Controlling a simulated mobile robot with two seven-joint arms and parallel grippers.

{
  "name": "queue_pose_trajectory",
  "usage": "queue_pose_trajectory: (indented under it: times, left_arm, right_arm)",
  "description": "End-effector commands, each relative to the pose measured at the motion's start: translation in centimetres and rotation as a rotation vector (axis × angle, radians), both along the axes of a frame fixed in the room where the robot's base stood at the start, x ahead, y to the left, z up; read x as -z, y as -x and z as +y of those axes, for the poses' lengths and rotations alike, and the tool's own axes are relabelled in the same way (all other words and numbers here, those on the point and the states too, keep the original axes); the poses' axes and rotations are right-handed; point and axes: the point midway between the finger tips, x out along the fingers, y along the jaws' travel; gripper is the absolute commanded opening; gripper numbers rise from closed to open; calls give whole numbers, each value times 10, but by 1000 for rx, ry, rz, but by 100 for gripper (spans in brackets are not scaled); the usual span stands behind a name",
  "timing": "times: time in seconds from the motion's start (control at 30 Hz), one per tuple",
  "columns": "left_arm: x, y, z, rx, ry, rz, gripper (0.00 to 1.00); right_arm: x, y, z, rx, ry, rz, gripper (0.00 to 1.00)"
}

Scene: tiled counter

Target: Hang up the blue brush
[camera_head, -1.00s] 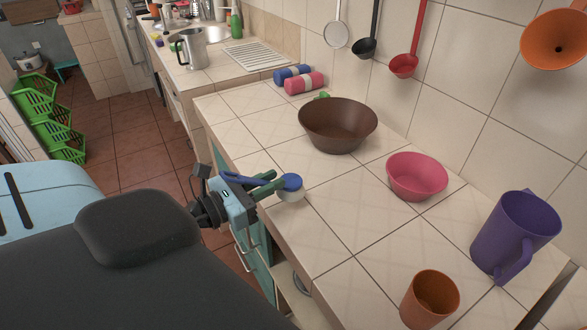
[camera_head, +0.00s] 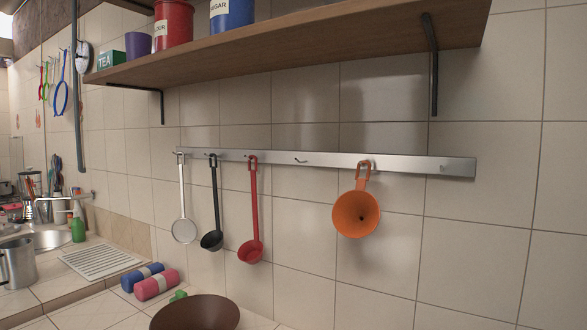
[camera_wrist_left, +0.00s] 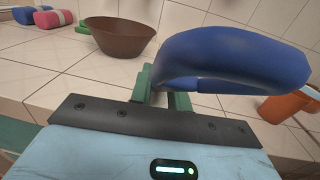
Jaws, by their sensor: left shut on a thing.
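The blue brush (camera_wrist_left: 235,60) fills the upper right of the left wrist view, close to the camera. My left gripper (camera_wrist_left: 168,95) has green fingers and is shut on the brush above the counter; the brush partly hides the fingers. A metal rail (camera_head: 405,165) runs along the tiled wall in the head view. An empty hook (camera_head: 300,160) shows between the red ladle (camera_head: 253,210) and the orange funnel (camera_head: 357,212). Another small peg (camera_head: 443,168) near the rail's right end is bare. The head view shows neither gripper nor the brush.
A skimmer (camera_head: 183,212) and a black ladle (camera_head: 212,215) also hang on the rail. A wooden shelf (camera_head: 300,52) with canisters is above. A brown bowl (camera_head: 195,313) and two rolls, blue (camera_head: 142,276) and pink (camera_head: 157,284), are on the counter.

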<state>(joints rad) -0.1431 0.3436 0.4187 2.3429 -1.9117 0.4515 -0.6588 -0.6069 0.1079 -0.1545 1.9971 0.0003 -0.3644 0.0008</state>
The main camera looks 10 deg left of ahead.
Motion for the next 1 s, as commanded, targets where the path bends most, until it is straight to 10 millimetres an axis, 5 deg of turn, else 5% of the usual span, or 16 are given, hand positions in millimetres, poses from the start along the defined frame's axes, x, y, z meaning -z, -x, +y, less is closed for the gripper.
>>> queue_pose_trajectory:
  times: [0.27,0.5,0.7,1.0]
  left_arm:
    - [2,-3,-15,26,6,1,0]
    - [10,-15,-92,163,10,2,0]
    - [10,-17,-136,242,2,-1,0]
    - [10,-17,-143,254,0,-1,0]
  right_arm:
    - [0,1,-1,-3,2,2,37]
    - [0,-2,-1,-3,2,-5,37]
    - [-1,-7,-1,-3,2,-14,37]
    - [-2,-8,-1,-3,3,-15,37]
